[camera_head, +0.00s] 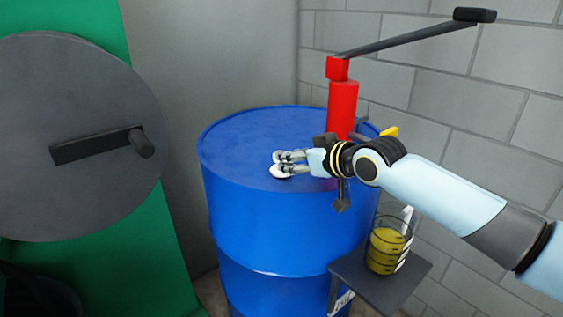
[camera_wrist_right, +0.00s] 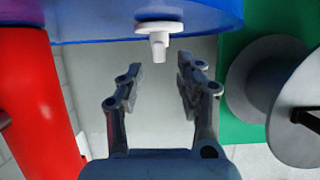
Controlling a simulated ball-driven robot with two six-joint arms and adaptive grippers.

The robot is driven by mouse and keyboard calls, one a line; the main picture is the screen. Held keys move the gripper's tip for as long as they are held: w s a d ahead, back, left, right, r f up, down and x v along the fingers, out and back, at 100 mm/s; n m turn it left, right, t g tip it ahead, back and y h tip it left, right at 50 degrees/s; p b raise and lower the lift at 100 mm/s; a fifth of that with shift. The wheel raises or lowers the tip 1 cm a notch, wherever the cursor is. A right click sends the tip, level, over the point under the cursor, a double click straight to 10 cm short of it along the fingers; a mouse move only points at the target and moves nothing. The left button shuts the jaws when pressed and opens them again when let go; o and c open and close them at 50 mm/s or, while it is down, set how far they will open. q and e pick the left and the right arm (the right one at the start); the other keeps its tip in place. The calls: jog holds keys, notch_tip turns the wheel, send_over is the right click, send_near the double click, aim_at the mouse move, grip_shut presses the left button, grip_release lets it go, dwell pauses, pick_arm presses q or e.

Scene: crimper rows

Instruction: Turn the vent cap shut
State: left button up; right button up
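The white vent cap (camera_head: 280,172) is on top of the blue drum (camera_head: 245,140), near its front edge. In the head view my right gripper (camera_head: 286,162) partly covers it. In the right wrist view the cap (camera_wrist_right: 158,38) shows a round flange and a narrower stem, ahead of my right gripper (camera_wrist_right: 160,68). The two fingers are apart, one on each side of the line to the cap, and nothing is between them. Contact with the cap does not show. My left gripper is not in view.
A red pump (camera_head: 343,108) with a long dark lever (camera_head: 415,38) rises behind my right wrist. A beaker of yellow liquid (camera_head: 386,250) stands on a dark shelf (camera_head: 365,283) at the drum's right. A grey disc with a crank (camera_head: 80,190) is at the left before a green panel.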

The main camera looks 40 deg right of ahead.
jog(key=shift+b+x, duration=0.4)
jog(key=shift+x, duration=2)
jog(key=shift+c, duration=0.4)
grip_shut()
